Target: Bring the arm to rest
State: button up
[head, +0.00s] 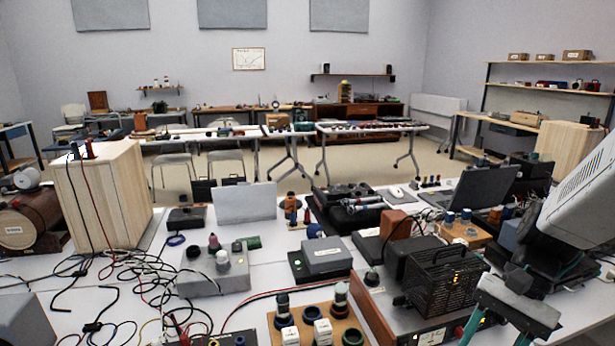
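My arm comes in from the right edge, with a thick pale link (585,190) and dark joints below it. My gripper (496,335) hangs at the lower right, over the front of the workbench. Its two teal-edged fingers stand wide apart below a grey crossbar and point down. I see nothing held between them. The fingertips are at or beyond the bottom edge of the picture, so what lies under them is hidden.
A black caged amplifier (446,283) stands just left of my gripper. An open laptop (483,190) stands behind. A wooden block with knobs (318,328), tangled cables (120,270) and a wooden speaker box (104,198) crowd the white bench. Open floor lies beyond.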

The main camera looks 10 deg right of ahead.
jog(key=s+a+r+n+t+h, duration=0.3)
jog(key=a+r+n+h, duration=0.3)
jog(key=a+r+n, duration=0.2)
notch_tip(320, 180, up, 2)
jog(key=shift+s+r+n+t, duration=0.2)
jog(key=shift+s+n+t, duration=0.25)
jog(key=shift+n, duration=0.45)
jog(key=shift+w+a, duration=0.1)
